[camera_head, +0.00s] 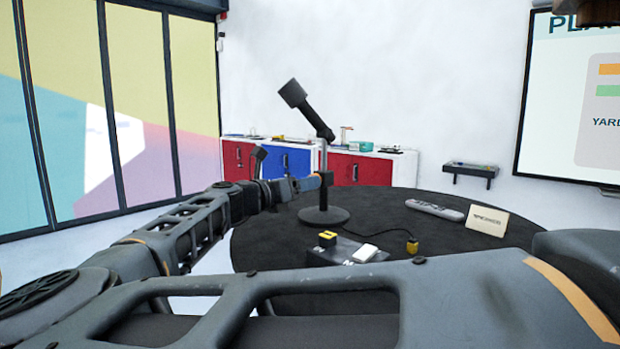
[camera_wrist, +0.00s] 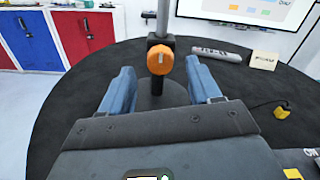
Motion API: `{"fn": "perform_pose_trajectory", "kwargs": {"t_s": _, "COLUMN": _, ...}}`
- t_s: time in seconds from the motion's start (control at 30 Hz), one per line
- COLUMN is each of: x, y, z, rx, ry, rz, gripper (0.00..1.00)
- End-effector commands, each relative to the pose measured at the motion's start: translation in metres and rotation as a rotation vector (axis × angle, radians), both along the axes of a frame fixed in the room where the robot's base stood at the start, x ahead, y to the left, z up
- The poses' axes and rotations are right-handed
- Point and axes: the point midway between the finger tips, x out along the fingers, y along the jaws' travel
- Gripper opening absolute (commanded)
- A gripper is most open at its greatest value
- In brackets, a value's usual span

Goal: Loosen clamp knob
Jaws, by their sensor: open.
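The clamp knob (camera_wrist: 160,60) is an orange round knob with a pale raised bar, on a black clamp around a thin grey pole. In the wrist view it sits between and just beyond the two blue fingers of my gripper (camera_wrist: 159,88), which are open and apart from it. In the head view the pole (camera_head: 323,160) stands upright on a round black base (camera_head: 323,215) and carries a tilted black head (camera_head: 305,107). There my gripper (camera_head: 308,184) reaches the clamp (camera_head: 327,180) from the left; the knob is largely hidden.
The round dark table (camera_head: 390,230) also holds a grey remote (camera_head: 434,209), a small cream sign (camera_head: 487,220), a yellow plug (camera_head: 412,246) on a cable and a black box (camera_head: 335,252). Red and blue cabinets (camera_head: 288,162) stand behind. My arm covers the front.

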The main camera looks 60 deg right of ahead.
Motion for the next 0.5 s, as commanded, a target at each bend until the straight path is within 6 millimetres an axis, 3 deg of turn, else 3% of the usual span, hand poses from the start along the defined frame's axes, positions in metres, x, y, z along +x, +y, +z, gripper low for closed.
{"fn": "perform_pose_trajectory", "kwargs": {"t_s": 0.2, "x": -0.006, "y": -0.024, "z": 0.001, "rx": 0.0, "ry": 0.002, "rz": 0.0, "gripper": 0.63}}
{"fn": "perform_pose_trajectory", "kwargs": {"t_s": 0.5, "x": -0.007, "y": -0.029, "z": 0.0, "rx": 0.0, "ry": 0.001, "rz": 0.002, "gripper": 0.63}}
